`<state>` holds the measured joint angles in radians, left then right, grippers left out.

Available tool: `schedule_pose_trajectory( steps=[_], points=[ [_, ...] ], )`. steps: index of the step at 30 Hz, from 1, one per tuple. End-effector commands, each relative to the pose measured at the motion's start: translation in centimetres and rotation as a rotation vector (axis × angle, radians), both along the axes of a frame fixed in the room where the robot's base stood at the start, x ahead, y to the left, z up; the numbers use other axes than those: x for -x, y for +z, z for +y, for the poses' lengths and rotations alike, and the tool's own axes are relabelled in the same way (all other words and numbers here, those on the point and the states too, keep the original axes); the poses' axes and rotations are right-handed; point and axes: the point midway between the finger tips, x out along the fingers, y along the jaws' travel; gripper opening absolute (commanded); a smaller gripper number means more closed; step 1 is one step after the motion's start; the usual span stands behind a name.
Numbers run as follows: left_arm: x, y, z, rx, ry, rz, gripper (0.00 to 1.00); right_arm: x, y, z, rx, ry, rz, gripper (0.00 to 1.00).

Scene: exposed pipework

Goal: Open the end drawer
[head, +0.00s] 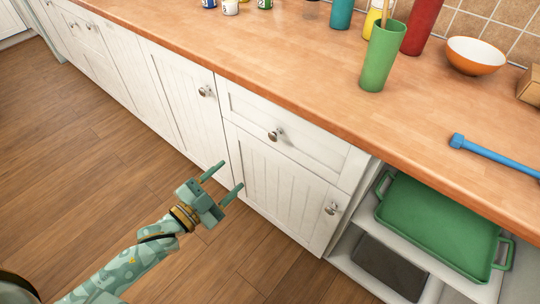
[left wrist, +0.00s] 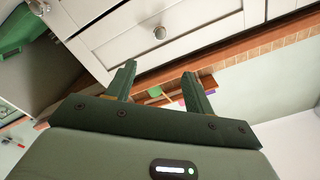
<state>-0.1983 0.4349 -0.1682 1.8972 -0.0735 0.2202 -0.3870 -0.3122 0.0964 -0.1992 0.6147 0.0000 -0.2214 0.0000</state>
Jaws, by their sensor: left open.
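The end drawer (head: 290,132) is a white front under the wooden countertop, beside the open shelf bay. It looks flush with the cabinet. Its round metal knob (head: 274,134) faces out. My left gripper (head: 232,174) is open and empty, in front of the cabinets, to the lower left of the knob and apart from it. In the left wrist view the drawer front (left wrist: 190,22) and its knob (left wrist: 160,32) show tilted, beyond the tips of my open left gripper (left wrist: 160,72). My right gripper is not in view.
A white cupboard door (head: 280,185) with its own knob (head: 331,208) is below the drawer. A green tray (head: 440,225) sits in the open shelf on the right. A green cup (head: 380,58) and a blue bar-like object (head: 495,155) are on the countertop (head: 300,60). The floor (head: 100,150) is clear.

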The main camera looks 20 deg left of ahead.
Motion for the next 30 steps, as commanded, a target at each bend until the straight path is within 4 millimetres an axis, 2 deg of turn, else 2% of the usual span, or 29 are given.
schedule_pose_trajectory(
  steps=[5,9,12,14,18,24,30],
  points=[
    [-2.2,-0.4,-0.7,-0.009,0.001,-0.004,0.53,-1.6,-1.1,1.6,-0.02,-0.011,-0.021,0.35],
    [-5.4,-0.6,-1.9,-0.008,0.001,-0.001,0.53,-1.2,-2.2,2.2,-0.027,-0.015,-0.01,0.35],
    [-7.9,-0.7,-2.8,-0.007,0.001,0.0,0.53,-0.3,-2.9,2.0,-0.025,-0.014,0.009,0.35],
    [-9.3,-0.7,-3.3,-0.008,0.001,0.002,0.53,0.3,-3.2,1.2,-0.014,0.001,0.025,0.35],
    [-12.2,-0.7,-4.4,-0.007,0.002,0.003,0.53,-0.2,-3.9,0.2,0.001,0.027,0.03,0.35],
    [-14.6,-0.5,-5.3,-0.007,0.002,0.003,0.53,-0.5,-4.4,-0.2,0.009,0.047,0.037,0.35],
    [-15.2,-0.3,-5.5,-0.009,0.002,0.003,0.53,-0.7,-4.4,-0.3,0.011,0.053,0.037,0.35]
  ],
)
